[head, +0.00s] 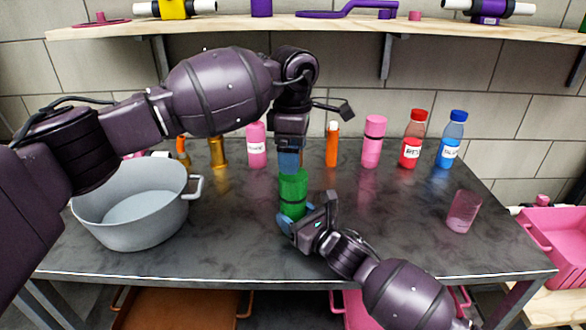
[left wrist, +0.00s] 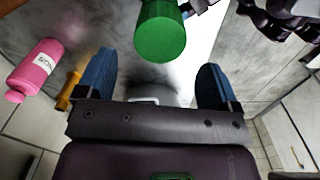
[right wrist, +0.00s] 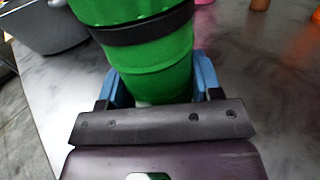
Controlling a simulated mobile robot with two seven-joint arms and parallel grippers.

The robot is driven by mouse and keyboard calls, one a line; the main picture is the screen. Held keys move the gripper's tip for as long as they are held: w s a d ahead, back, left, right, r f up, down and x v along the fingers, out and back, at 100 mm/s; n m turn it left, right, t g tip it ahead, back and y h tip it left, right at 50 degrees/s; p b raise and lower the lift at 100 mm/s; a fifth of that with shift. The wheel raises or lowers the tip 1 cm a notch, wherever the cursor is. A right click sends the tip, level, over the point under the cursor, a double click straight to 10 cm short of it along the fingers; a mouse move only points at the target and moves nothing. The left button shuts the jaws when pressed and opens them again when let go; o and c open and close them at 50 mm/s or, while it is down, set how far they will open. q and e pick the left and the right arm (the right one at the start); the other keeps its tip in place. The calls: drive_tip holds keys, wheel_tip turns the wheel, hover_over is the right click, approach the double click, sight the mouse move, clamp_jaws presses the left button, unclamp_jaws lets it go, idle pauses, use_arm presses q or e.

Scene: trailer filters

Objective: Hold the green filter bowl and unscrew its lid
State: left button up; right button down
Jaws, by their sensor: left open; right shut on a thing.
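The green filter bowl (head: 293,207) stands upright on the dark table, with its green lid (head: 293,181) on top and a black band between them in the right wrist view (right wrist: 140,32). My right gripper (head: 287,222) is shut on the bowl low down, its blue fingers on either side of the green body (right wrist: 155,80). My left gripper (head: 289,162) points down directly above the lid, open. In the left wrist view the round green lid top (left wrist: 160,38) lies beyond and between the blue fingers, apart from them.
A grey pot (head: 130,205) stands at the left. Behind are a pink bottle (head: 257,146), an orange bottle (head: 332,146), a pink cylinder (head: 373,142), a red bottle (head: 411,140) and a blue bottle (head: 451,140). A pink cup (head: 463,212) is at the right.

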sight(293, 183)
use_arm(q)
drive_tip(key=m, duration=0.5)
drive_tip(key=shift+m, duration=0.3)
drive_tip(key=m, duration=1.4)
drive_tip(key=shift+m, duration=0.4)
drive_tip(key=shift+f, duration=4)
